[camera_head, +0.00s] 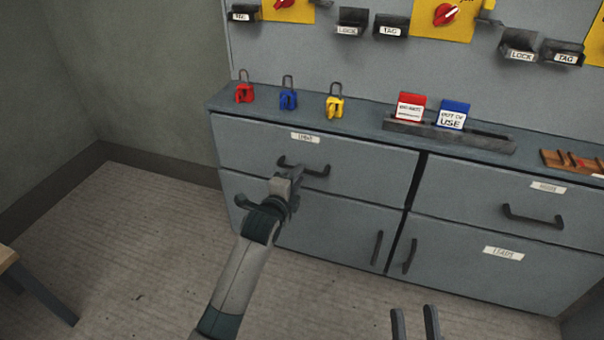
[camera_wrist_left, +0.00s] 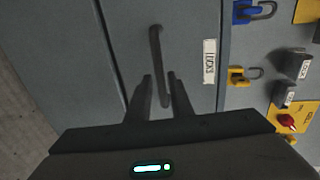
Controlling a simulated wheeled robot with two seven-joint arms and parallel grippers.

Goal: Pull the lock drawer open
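The lock drawer (camera_head: 350,155) is the upper left drawer of the grey cabinet, and its front looks flush. Its label (camera_wrist_left: 209,61) reads LOCKS in the left wrist view. Its dark bar handle (camera_head: 318,172) also shows in the left wrist view (camera_wrist_left: 155,45). My left gripper (camera_head: 293,176) is at the handle. In the left wrist view its fingers (camera_wrist_left: 160,90) stand apart on either side of the bar's near part, with gaps visible; contact cannot be told. My right gripper (camera_head: 415,322) is at the bottom edge of the head view, fingers apart and empty, away from the cabinet.
Red (camera_head: 244,93), blue (camera_head: 288,99) and yellow (camera_head: 335,106) padlocks stand on the cabinet top. A tag rack (camera_head: 400,127) holds a red and a blue tag. Another drawer (camera_head: 480,195) is at right, with cupboard doors below. Open floor lies in front.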

